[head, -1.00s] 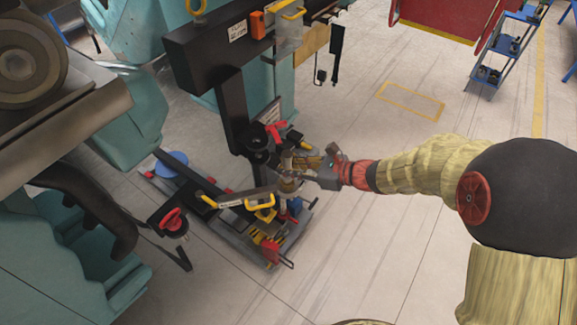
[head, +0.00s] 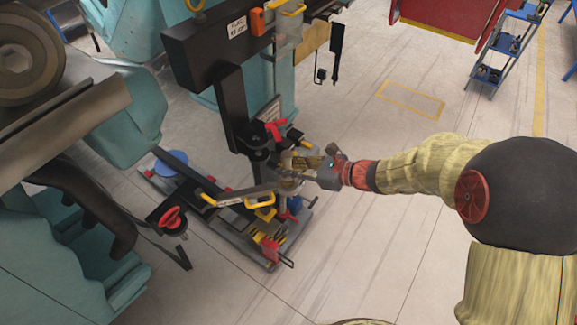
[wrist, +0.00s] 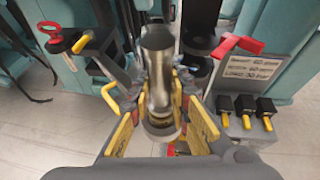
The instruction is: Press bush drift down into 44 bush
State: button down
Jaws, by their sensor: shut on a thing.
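In the wrist view a bare metal cylinder, which looks like the bush drift (wrist: 157,62), stands between the yellow-lined fingers of my gripper (wrist: 162,108). My gripper is shut on it. A grey ring-like rim shows around the cylinder's near end; I cannot tell whether it belongs to the drift or to the 44 bush. I cannot make out the 44 bush for certain. In the head view my gripper (head: 304,170) is at the black press column, above the right end of the low tray, and the drift is too small to make out there.
The black press frame (head: 232,110) stands just left of my gripper. In the wrist view a red lever (wrist: 237,46) and a label plate (wrist: 240,68) are at right.

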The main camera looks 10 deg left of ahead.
jog(key=shift+f+b, duration=0.35)
jog(key=shift+f, duration=0.3)
dwell(0.9)
jog(key=c, duration=1.6)
grip_release()
jog(key=shift+r, duration=0.1)
jog(key=v, duration=1.2)
